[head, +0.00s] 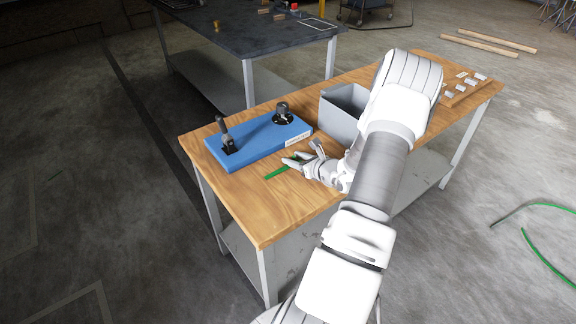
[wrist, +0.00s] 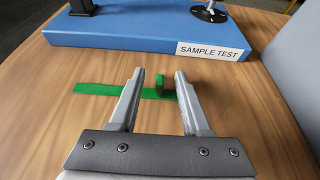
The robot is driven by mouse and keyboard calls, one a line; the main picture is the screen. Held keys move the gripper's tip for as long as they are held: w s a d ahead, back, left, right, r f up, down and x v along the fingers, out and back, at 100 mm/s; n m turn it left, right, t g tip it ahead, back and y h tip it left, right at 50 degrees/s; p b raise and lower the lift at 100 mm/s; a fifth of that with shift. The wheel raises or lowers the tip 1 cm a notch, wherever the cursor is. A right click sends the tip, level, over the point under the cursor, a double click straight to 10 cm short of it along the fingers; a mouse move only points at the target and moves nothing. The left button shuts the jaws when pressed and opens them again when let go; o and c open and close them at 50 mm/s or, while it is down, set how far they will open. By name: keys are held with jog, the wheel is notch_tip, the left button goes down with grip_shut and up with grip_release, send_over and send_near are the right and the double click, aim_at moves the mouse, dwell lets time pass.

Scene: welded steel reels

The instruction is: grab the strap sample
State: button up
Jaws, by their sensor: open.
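The strap sample is a flat green strip (head: 276,173) lying on the wooden table in front of the blue board. In the wrist view the green strip (wrist: 95,88) runs across the picture, with a short raised green piece (wrist: 160,84) near its right end. My gripper (head: 303,154) is low over the table at the strip. In the wrist view my gripper (wrist: 159,74) is open, with the raised piece between its fingers, nearer the right one. The left finger hides part of the strip. I cannot tell whether either finger touches it.
The blue board (head: 246,150), labelled SAMPLE TEST, carries two dark fixtures just beyond the strip. A grey bin (head: 339,120) stands to the right, close to my arm. Small pale blocks (head: 460,88) sit at the table's far right. The front-left tabletop (head: 262,212) is clear.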

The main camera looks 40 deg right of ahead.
jog(key=shift+w+f, duration=0.1)
jog(key=shift+w, duration=0.2)
grip_shut()
dwell(0.4)
